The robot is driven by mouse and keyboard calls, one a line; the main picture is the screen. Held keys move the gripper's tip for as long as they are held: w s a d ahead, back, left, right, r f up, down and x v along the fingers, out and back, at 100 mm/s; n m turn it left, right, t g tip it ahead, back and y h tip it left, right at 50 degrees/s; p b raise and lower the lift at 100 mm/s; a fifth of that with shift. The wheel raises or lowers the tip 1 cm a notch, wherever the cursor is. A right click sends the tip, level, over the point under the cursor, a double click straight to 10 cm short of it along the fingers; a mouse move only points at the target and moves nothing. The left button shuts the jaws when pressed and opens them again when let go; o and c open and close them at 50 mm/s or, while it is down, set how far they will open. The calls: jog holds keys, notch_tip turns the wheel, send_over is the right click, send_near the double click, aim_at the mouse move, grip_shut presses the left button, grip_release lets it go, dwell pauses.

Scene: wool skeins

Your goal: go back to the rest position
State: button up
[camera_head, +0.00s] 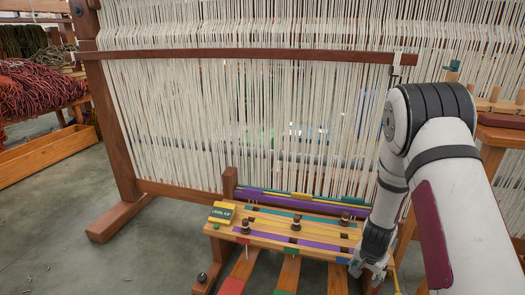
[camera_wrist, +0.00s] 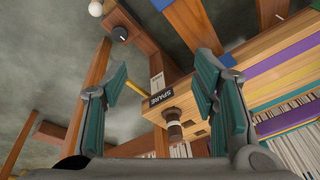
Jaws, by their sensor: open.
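My gripper (camera_head: 372,266) is at the right end of the low striped wooden rack (camera_head: 262,238), at the front of the loom. In the wrist view my gripper (camera_wrist: 162,70) has its two teal-padded fingers spread wide, with nothing held between them. Beyond the fingers is a wooden part with a dark "SPARE" label (camera_wrist: 161,97) and a dark brown peg (camera_wrist: 173,131). My arm comes in from the right of the head view and hides part of the loom and the rack's right end.
The loom (camera_head: 240,110) with white warp threads fills the back. Several dark pegs stand on the rack, with a green label block (camera_head: 222,212) at its left. Red wool skeins (camera_head: 40,88) lie at far left above a wooden box (camera_head: 45,157). The grey floor (camera_head: 75,255) at left is mostly clear.

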jog(key=s+a+r+n+y, duration=0.15)
jog(key=s+a+r, duration=0.25)
jog(key=r, duration=0.5)
jog(key=s+a+r+n+y, duration=0.15)
jog(key=s+a+r, duration=0.25)
jog(key=r, duration=0.5)
jog(key=s+a+r+n, duration=0.3)
jog(key=s+a+r, duration=0.1)
jog(key=r, duration=0.5)
jog(key=s+a+r+n+g+h, duration=0.15)
jog(key=s+r, duration=0.35)
jog(key=s, duration=0.9)
jog(key=s+d+r+n+g, duration=0.1)
jog(key=s+r+n, duration=0.3)
jog(key=s, duration=0.9)
notch_tip(320, 180, up, 40)
jog(key=t+p, duration=0.4)
jog(key=p, duration=3.5)
jog(key=shift+a+r+m, duration=0.25)
jog(key=shift+m, duration=0.1)
jog(key=shift+s, duration=0.1)
